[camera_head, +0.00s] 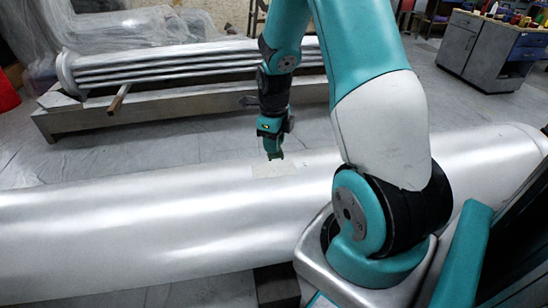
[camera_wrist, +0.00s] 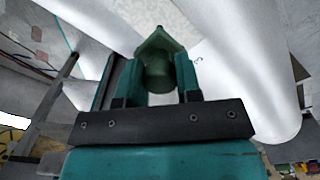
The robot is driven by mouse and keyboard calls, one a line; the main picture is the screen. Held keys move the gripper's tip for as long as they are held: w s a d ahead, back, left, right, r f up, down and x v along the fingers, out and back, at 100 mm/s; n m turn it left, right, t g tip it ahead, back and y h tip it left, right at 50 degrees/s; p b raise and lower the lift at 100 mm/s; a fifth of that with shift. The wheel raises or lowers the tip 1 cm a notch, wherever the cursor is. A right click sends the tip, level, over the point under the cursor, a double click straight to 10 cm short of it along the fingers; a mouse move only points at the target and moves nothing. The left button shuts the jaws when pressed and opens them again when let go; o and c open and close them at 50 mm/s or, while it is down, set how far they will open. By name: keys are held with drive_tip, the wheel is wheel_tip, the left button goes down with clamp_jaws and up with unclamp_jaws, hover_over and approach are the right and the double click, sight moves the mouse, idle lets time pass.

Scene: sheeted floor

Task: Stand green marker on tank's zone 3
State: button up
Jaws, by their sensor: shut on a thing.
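The tank (camera_head: 130,225) is a long, shiny silver cylinder lying across the head view. A pale, flat patch (camera_head: 283,169) lies on its upper side; I cannot read a zone number there. My gripper (camera_head: 273,146) points down over the tank, just above or at this patch. In the wrist view my gripper (camera_wrist: 150,82) is shut on the dark green marker (camera_wrist: 160,58), a tapered piece held between the two fingers. A pale speckled surface (camera_wrist: 195,18) shows beyond it, with a small dark mark near it. I cannot tell whether the marker touches the tank.
A bundle of silver pipes (camera_head: 190,62) rests on a low metal bench (camera_head: 80,120) behind the tank. A grey workbench (camera_head: 480,45) with small items stands at the back right. Grey sheeted floor (camera_head: 430,95) is clear between them.

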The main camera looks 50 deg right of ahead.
drive_tip(key=shift+f+b, duration=0.4)
drive_tip(key=shift+f, duration=1.95)
drive_tip(key=shift+f, duration=0.15)
drive_tip(key=o, duration=0.9)
drive_tip(key=shift+o, duration=0.2)
